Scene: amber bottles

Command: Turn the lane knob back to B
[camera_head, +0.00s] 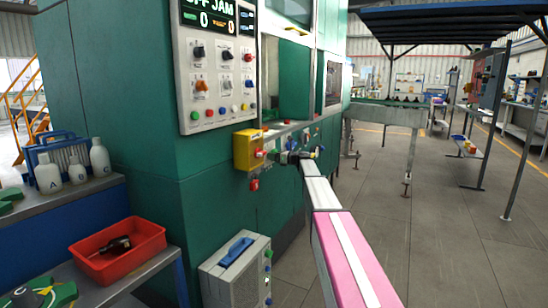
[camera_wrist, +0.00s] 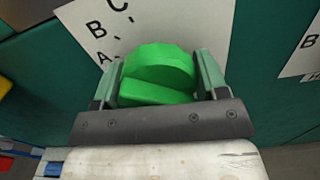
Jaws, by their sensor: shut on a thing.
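The green lane knob (camera_wrist: 158,72) is in the middle of the wrist view, in front of a white plate (camera_wrist: 92,18) lettered A, B and C. My gripper (camera_wrist: 158,80) has one finger on each side of the knob and is shut on it. The letters run up the plate to the upper left of the knob. I cannot tell which letter the knob points at. In the head view my gripper (camera_head: 292,157) is at the green machine's side, and the knob is too small and covered to make out.
A yellow box (camera_head: 242,150) with a red button juts out left of my gripper. Above is a control panel (camera_head: 190,112) with a display. A grey box (camera_head: 230,285) stands below. A red tray (camera_head: 85,247) and white bottles (camera_head: 48,175) are at left.

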